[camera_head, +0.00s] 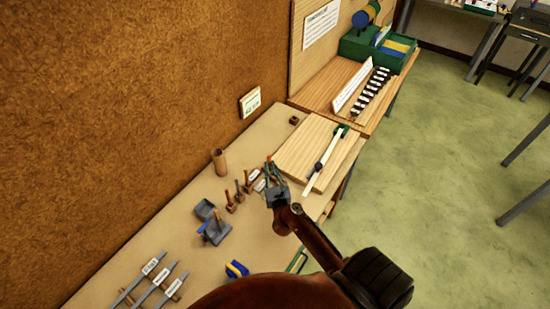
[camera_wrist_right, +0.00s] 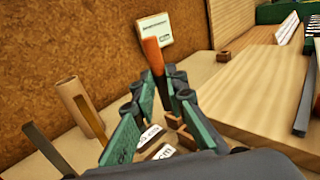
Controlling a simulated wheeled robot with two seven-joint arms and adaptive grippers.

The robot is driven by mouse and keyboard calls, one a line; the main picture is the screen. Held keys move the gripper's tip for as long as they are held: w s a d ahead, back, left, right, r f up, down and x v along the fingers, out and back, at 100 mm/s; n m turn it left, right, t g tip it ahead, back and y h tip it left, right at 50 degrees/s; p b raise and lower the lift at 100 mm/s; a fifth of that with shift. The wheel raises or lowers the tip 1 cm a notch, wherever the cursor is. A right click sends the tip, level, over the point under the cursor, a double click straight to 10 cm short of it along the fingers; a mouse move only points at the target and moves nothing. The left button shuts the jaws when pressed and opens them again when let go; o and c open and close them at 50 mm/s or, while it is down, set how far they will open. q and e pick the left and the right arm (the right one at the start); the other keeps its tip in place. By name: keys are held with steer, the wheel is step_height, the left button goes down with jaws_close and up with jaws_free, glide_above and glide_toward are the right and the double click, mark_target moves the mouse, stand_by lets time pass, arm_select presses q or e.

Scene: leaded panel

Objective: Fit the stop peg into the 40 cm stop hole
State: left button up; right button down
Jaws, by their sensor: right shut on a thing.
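My right gripper (camera_head: 272,172) is over the table beside the left edge of the pale wooden board (camera_head: 300,150). In the right wrist view its fingers (camera_wrist_right: 158,82) are shut on an orange-brown peg (camera_wrist_right: 152,55), which points upward from between the fingertips. I take it for the stop peg, but no label on it shows. Two small blocks with white labels (camera_wrist_right: 150,134) lie below the fingers; "cm" can be read on one. The 40 cm stop hole cannot be made out. My left gripper is out of view.
Several upright rods in small bases (camera_head: 230,203) and a wooden cup (camera_head: 219,162) stand left of the gripper. A white strip with dark fittings (camera_head: 321,165) lies on the board. A small dark block (camera_head: 294,120) sits behind. Labelled grey bars (camera_head: 148,270) lie at the front left.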

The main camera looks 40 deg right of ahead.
steer(key=shift+m+g+h, duration=0.3)
steer(key=shift+m+h, duration=0.1)
steer(key=shift+h, duration=0.1)
steer(key=d+f+b, duration=0.1)
steer(key=f, duration=0.1)
steer(key=d+f+b, duration=0.1)
steer(key=w+d+f+b, duration=0.1)
steer(key=f, duration=0.1)
steer(key=shift+d+f, duration=0.1)
steer(key=shift+f, duration=0.25)
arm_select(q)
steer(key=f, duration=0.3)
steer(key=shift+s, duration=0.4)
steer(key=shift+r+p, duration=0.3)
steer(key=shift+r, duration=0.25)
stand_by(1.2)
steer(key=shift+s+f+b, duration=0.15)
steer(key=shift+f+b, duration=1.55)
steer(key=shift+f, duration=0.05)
arm_select(e)
steer(key=shift+f, duration=2.15)
steer(key=c, duration=1.8)
jaws_free()
steer(key=shift+r, duration=0.1)
steer(key=shift+c, duration=0.2)
